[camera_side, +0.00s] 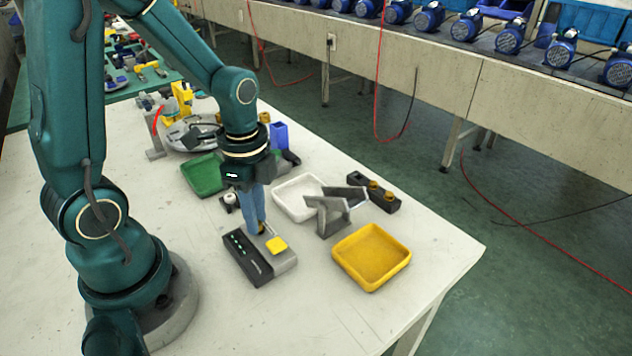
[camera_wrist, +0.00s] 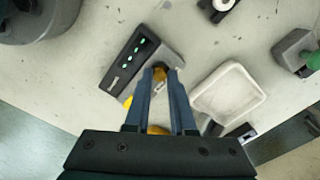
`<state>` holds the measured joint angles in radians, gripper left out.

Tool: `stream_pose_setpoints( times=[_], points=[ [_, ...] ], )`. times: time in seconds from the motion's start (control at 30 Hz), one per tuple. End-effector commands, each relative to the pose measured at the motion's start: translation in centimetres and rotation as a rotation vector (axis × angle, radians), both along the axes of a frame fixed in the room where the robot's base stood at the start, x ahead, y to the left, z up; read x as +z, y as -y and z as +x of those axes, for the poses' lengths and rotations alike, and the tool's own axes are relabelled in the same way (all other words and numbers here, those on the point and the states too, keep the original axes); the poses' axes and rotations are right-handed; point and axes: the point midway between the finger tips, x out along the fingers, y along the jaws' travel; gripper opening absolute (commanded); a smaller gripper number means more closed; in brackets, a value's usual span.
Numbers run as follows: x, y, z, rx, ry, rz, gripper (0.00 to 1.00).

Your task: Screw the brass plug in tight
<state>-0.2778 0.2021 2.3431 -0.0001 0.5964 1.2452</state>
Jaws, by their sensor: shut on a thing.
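My gripper (camera_side: 262,232) points straight down with its long blue fingers over a grey block (camera_side: 284,264). In the wrist view its fingertips (camera_wrist: 161,72) are closed on the brass plug (camera_wrist: 160,67), at the top of the grey block. The fingers hide most of the plug in the side view, and I cannot tell how deep it sits in the block. A yellow square (camera_side: 277,246) is on the block's top. A dark box with green lights (camera_side: 247,258) adjoins the block, and it also shows in the wrist view (camera_wrist: 134,60).
A yellow tray (camera_side: 371,256), a white tray (camera_side: 298,198) and a green tray (camera_side: 203,175) lie around the block. A grey metal stand (camera_side: 334,210) rises between the trays. A black holder (camera_side: 386,202) with brass pieces stands behind it. The table's front is clear.

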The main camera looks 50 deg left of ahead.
Motion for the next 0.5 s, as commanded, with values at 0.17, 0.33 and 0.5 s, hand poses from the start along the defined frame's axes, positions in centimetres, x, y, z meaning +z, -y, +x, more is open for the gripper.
stream_pose_setpoints(
  times=[0.17,0.33,0.5],
  points=[
    [0.00,-0.01,0.01,-0.018,0.000,0.000,0.00],
    [-0.01,-0.01,0.01,-0.216,0.000,0.000,0.00],
    [-0.03,-0.01,0.00,-0.457,0.001,0.001,0.00]
  ],
)
